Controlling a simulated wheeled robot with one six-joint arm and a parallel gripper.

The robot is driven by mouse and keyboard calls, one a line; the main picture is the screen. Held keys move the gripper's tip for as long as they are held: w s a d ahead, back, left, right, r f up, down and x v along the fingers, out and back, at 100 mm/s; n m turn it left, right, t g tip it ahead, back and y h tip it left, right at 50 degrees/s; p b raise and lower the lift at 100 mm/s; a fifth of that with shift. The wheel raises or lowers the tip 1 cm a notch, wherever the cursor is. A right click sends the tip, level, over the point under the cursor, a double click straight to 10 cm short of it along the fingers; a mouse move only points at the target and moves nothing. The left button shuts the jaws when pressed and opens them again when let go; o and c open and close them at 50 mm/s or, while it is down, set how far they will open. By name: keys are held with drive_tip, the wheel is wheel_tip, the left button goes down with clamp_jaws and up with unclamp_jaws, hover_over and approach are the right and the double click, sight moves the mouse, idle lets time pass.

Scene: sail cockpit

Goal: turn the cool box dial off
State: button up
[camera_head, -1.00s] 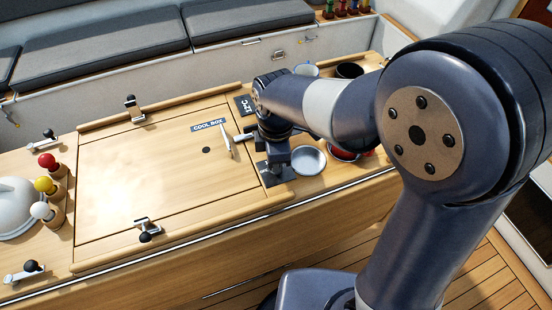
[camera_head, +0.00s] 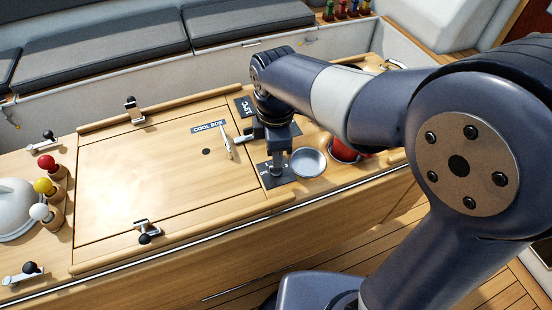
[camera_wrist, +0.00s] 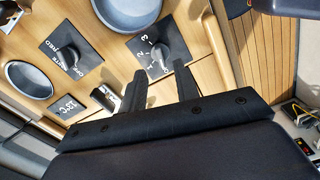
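The numbered dial (camera_wrist: 172,50) is a dark grey knob on a black square plate marked with white numbers, among them 2 and 3. In the wrist view it lies just beyond my fingertips. My gripper (camera_wrist: 160,80) is open, two dark fingers apart with nothing held between them. I cannot tell whether a finger touches the knob. In the head view my gripper (camera_head: 278,165) points down over a black plate (camera_head: 264,172) right of the COOL BOX lid (camera_head: 150,170). The gripper hides the knob there. The dial's exact setting is unclear.
A second dial (camera_wrist: 73,53) with OFF, WHITE and RED lettering sits left in the wrist view, near a 13°C display (camera_wrist: 67,106). A round metal dish (camera_head: 308,162) and a red item (camera_head: 346,150) stand right of my gripper. A lid latch (camera_head: 227,143) stands close left.

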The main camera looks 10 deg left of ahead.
wheel_tip(320, 180, up, 6)
idle(0.5)
wheel_tip(320, 180, down, 11)
drive_tip(key=shift+r, duration=0.15)
idle(0.3)
drive_tip(key=shift+r, duration=0.15)
